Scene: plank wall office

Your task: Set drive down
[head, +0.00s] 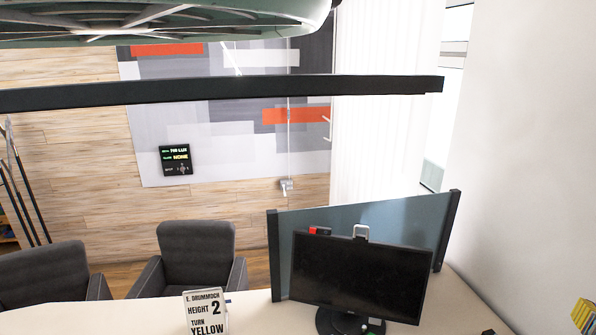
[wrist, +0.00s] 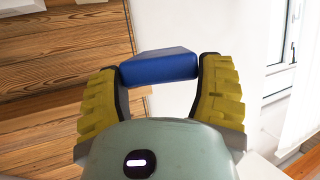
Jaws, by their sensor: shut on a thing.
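The drive is a blue block (wrist: 160,66) in the wrist view. My gripper (wrist: 161,72) is shut on it, with one yellow ridged finger at each end of the block. The block lies crosswise between the fingertips and touches no surface that I can see. In the head view the drive is not visible. A yellow ridged piece that looks like part of my gripper (head: 585,315) shows at the lower right edge, over the desk.
Two grey chairs (head: 197,258) stand beyond. A dark bar (head: 220,92) crosses above.

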